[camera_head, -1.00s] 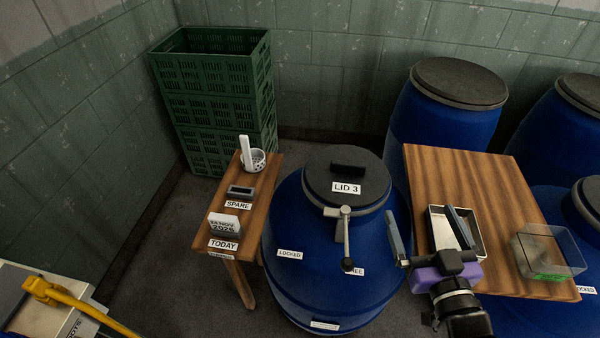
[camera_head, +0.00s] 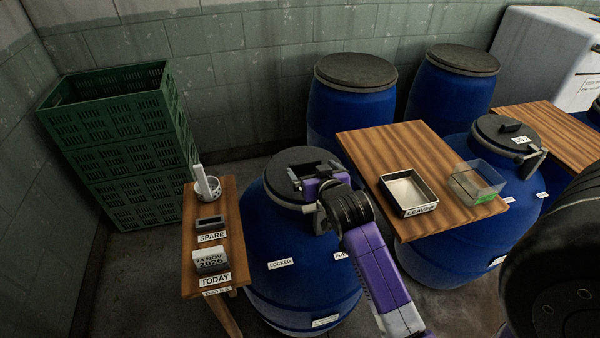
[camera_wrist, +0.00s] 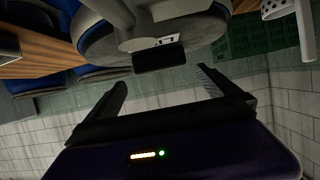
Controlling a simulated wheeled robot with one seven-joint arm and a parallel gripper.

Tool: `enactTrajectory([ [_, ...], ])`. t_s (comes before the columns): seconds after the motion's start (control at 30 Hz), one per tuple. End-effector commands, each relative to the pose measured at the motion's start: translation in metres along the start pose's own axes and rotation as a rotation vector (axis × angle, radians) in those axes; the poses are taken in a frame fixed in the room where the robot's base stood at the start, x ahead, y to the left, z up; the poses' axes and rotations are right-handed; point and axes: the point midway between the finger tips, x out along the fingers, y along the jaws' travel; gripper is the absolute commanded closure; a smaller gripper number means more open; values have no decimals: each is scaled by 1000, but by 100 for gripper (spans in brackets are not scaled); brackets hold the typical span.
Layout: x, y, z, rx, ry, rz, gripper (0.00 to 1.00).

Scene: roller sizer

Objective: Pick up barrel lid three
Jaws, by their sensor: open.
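Barrel lid three (camera_head: 277,178) is a dark grey disc on the blue barrel (camera_head: 290,255) left of centre, partly hidden by my gripper. Its black block handle (camera_wrist: 160,56) and white label show in the wrist view. My gripper (camera_head: 314,178) is over the lid. In the wrist view my gripper (camera_wrist: 161,78) is open, its two fingers on either side of the handle's line, and the handle appears just beyond the fingertips. I cannot tell any contact. The lid's metal lever is mostly hidden by my arm; LOCKED (camera_head: 280,263) and FREE (camera_head: 341,255) labels are on the barrel.
A small wooden stand (camera_head: 234,245) with a cup (camera_head: 208,189) is left of the barrel. A wooden table (camera_head: 375,150) with a metal tray (camera_head: 408,190) and clear box (camera_head: 477,186) is right. Green crates (camera_head: 130,150) and other lidded barrels (camera_head: 352,100) stand behind.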

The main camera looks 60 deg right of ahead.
Motion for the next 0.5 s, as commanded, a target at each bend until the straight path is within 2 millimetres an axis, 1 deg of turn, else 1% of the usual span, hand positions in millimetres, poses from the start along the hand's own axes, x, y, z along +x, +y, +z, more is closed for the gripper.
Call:
enactTrajectory([
  [0.17, 16, 0, -2, 0, 0, 1, 0],
  [0.4, 48, -2, -1, 0, 1, 0, 0],
  [0.5, 56, -2, -1, -1, 2, 0, 0],
])
